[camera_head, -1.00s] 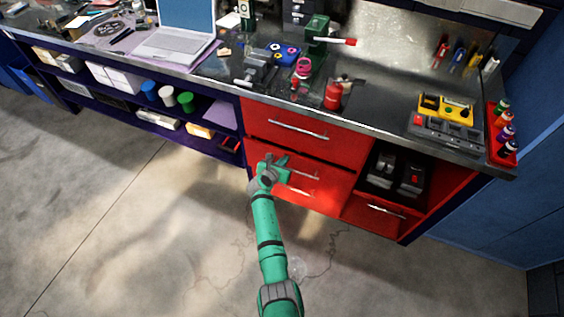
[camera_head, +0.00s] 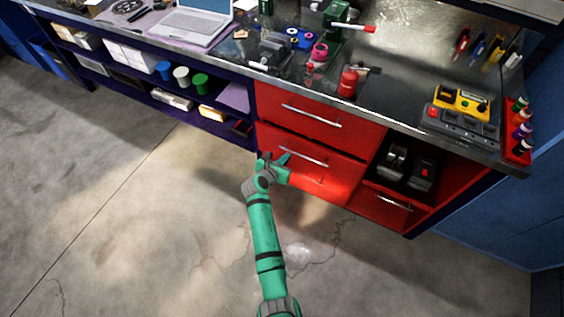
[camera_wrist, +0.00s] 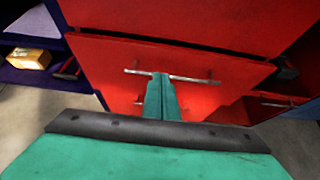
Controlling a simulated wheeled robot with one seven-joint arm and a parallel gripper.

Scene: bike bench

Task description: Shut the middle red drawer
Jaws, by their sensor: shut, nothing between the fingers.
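The middle red drawer (camera_head: 340,167) is in the red cabinet under the bench, between a top drawer and a lower one. In the wrist view, its front (camera_wrist: 105,65) stands a little proud of the drawer above, with a narrow dark gap along its top edge. Its silver bar handle (camera_head: 303,152) runs across the front. My gripper (camera_head: 284,160) is in front of the drawer, left of its middle. In the wrist view, the shut, empty fingers (camera_wrist: 161,82) point at the front and overlap the handle (camera_wrist: 195,80). I cannot tell whether they touch it.
The top red drawer (camera_head: 345,110) looks closed. A lower handle (camera_wrist: 140,103) shows below the middle one. Right of the drawers is an open cubby with dark tools (camera_head: 420,175). Open shelves (camera_head: 135,88) are at left. The concrete floor (camera_head: 150,230) in front is clear.

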